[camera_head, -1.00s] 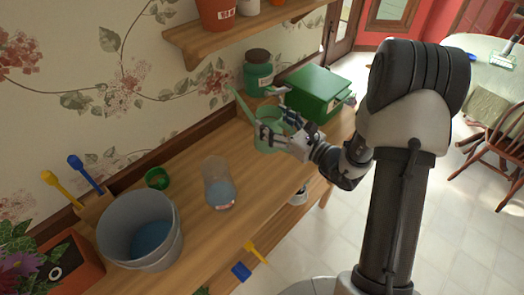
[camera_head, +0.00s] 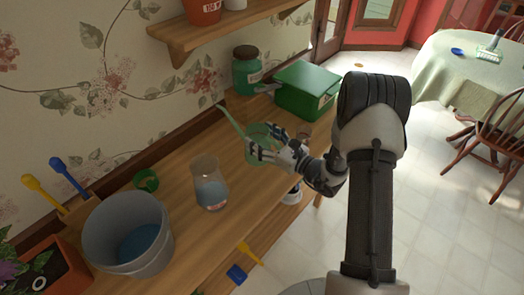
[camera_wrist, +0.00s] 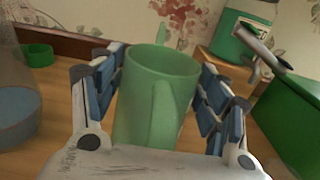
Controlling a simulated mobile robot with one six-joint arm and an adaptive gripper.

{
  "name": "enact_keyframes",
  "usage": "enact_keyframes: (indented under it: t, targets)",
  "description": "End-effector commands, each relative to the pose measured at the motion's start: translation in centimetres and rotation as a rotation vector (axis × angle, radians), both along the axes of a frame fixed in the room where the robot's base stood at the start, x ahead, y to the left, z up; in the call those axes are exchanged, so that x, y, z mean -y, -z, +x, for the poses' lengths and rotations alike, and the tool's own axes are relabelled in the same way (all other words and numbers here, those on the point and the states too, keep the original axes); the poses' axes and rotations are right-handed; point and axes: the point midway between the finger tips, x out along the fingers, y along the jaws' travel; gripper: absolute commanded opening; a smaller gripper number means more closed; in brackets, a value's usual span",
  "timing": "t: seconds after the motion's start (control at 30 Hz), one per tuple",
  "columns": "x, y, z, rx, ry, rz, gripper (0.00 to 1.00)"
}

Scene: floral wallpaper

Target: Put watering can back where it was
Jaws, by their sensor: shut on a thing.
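The watering can (camera_head: 262,133) is pale translucent green with a long thin spout pointing up and to the left in the head view. My gripper (camera_head: 268,147) is shut on it, with fingers on both sides. In the wrist view the can (camera_wrist: 155,95) stands upright between the finger pads of my gripper (camera_wrist: 160,95), its handle facing the camera. The head view does not clearly show whether its base touches the wooden bench (camera_head: 180,240). The fingers and hand hide part of its lower body.
A glass vessel of bluish liquid (camera_head: 209,185) stands left of the can. A green box (camera_head: 306,88) and green jar (camera_head: 247,68) stand behind. A grey bucket (camera_head: 126,235), small green cup (camera_head: 146,180) and planter (camera_head: 50,275) are at left. A shelf (camera_head: 235,30) overhangs the wall side.

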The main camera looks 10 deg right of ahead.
Motion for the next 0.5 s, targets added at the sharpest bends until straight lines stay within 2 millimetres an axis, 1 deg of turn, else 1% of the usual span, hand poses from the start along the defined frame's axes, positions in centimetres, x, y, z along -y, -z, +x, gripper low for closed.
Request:
enact_keyframes:
  t: [0.17,0.33,0.4,0.5]
  targets:
    - [0.0,1.3,0.0,0.002,0.000,0.000,0.24]
    - [0.0,4.1,0.0,0.001,0.000,0.001,0.24]
    - [0.0,4.5,0.0,0.002,0.000,0.001,0.24]
    - [0.0,4.4,0.0,0.004,0.000,0.000,0.24]
